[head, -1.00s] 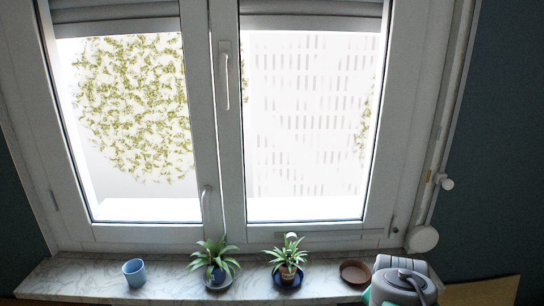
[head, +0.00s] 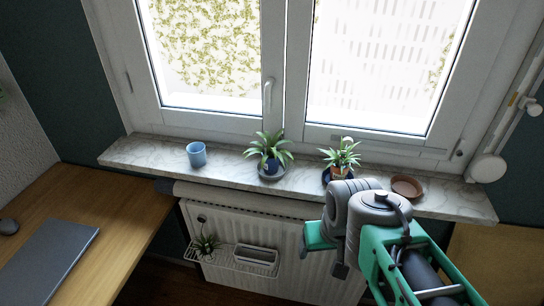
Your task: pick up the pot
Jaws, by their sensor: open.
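Several pots stand on the marble windowsill. An empty-looking light blue pot (head: 196,154) stands upright at the left. A dark blue pot with a leafy plant (head: 268,153) stands on a grey saucer in the middle. A terracotta pot with another plant (head: 341,158) stands on a dark blue saucer to its right; my arm partly covers its lower part. My grey and teal arm reaches up from the lower right, in front of the sill. I cannot make out my gripper's fingers, and no pot is seen held.
An empty brown dish (head: 407,187) sits on the sill (head: 232,171) at the right. Below are a white radiator (head: 287,217) and its wire rack (head: 218,262) with a white container. A wooden desk (head: 105,215) with a dark flat panel (head: 47,262) is at left. The window is shut.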

